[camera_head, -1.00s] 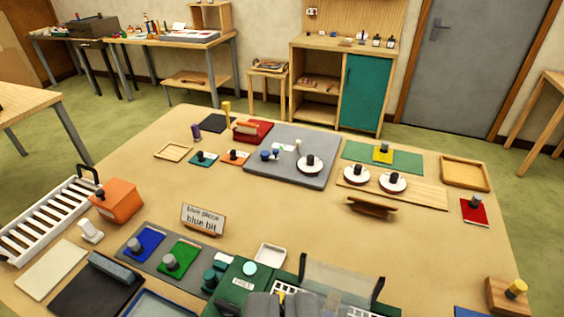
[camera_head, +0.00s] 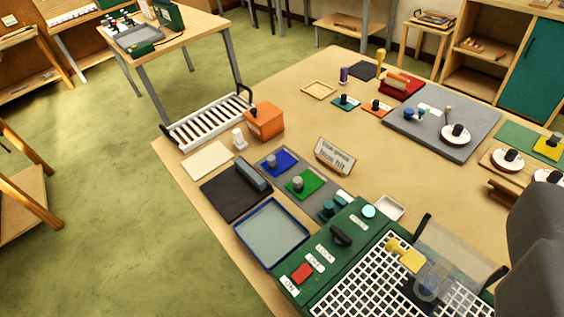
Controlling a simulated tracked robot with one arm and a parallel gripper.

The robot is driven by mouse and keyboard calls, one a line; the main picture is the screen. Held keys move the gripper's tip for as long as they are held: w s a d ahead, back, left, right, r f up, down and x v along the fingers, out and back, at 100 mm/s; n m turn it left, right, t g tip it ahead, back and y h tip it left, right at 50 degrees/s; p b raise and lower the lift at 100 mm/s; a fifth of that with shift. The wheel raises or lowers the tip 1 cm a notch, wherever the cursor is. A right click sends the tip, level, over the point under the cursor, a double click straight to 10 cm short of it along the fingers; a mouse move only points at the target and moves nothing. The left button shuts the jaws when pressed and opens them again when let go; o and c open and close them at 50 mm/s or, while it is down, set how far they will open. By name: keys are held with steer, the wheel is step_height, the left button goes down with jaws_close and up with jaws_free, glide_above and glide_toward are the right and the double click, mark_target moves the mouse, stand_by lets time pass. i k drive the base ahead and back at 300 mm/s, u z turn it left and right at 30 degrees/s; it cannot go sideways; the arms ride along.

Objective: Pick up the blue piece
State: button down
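The blue piece (camera_head: 284,160) is a flat blue square with a grey knob on top. It lies on a grey strip (camera_head: 312,199) left of the middle of the table, beside a green piece (camera_head: 304,187) with a similar knob. A small sign (camera_head: 335,155) behind them reads "blue piece" and "blue bit". A dark grey part of my gripper (camera_head: 538,245) shows at the lower right edge, well to the right of the blue piece. Its fingertips cannot be made out, so its opening is unclear.
A green machine (camera_head: 330,262) with a white grid and a clear guard stands at the front. A blue-rimmed tray (camera_head: 272,232), a dark block (camera_head: 236,190), an orange box (camera_head: 264,121) and a white rack (camera_head: 208,122) surround the left side. Open tabletop (camera_head: 300,115) lies behind the sign.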

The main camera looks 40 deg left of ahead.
mark_target(276, 164)
steer(key=z, duration=2.3)
steer(key=k, duration=0.9)
steer(key=u, duration=1.65)
